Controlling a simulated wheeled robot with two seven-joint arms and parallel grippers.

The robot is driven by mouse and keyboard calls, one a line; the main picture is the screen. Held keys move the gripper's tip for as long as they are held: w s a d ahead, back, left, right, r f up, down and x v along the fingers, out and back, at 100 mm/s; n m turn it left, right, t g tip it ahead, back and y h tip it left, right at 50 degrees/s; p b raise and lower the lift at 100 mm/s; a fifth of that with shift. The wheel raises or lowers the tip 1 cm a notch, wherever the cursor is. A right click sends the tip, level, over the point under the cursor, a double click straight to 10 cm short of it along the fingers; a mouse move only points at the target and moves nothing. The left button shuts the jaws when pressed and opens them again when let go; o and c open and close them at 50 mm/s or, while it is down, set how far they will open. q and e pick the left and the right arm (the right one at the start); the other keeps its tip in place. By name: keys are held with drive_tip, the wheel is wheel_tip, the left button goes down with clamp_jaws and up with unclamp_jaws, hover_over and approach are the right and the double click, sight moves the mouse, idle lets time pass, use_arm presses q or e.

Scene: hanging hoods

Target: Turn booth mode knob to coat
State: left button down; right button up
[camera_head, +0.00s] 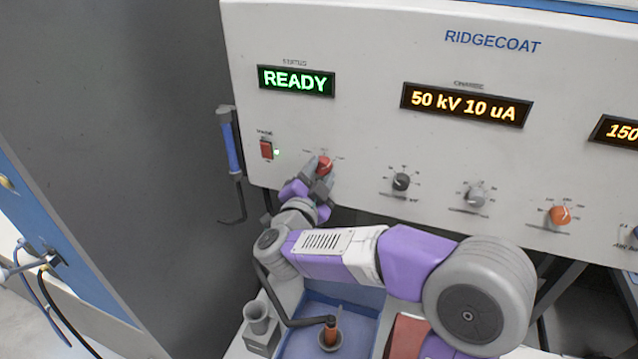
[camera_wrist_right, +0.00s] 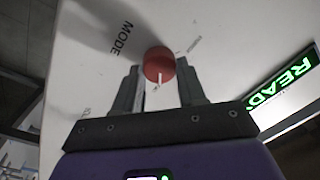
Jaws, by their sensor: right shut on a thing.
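The booth mode knob (camera_head: 324,166) is red and sits low on the left part of the white control panel, right of a red switch. In the right wrist view the red knob (camera_wrist_right: 159,64) shows a white pointer line, with the word MODE printed beside it. My right gripper (camera_head: 318,178) is at the panel. In the right wrist view its two fingers (camera_wrist_right: 158,82) stand on either side of the knob, shut on it. The small position labels around the knob are too blurred to read. My left gripper is not in view.
The panel (camera_head: 370,40) carries a green READY display (camera_head: 296,81) and an amber 50 kV 10 uA display (camera_head: 466,105). Other knobs (camera_head: 401,181) sit to the right. A blue-handled tool (camera_head: 231,148) hangs at the panel's left edge. A blue tray (camera_head: 355,300) lies below my arm.

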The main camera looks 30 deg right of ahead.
drive_tip(key=shift+m+b, duration=0.4)
drive_tip(key=shift+m, duration=0.1)
drive_tip(key=o, duration=1.1)
drive_tip(key=shift+c, duration=0.2)
drive_tip(key=v, duration=0.7)
drive_tip(key=shift+s+a, duration=0.2)
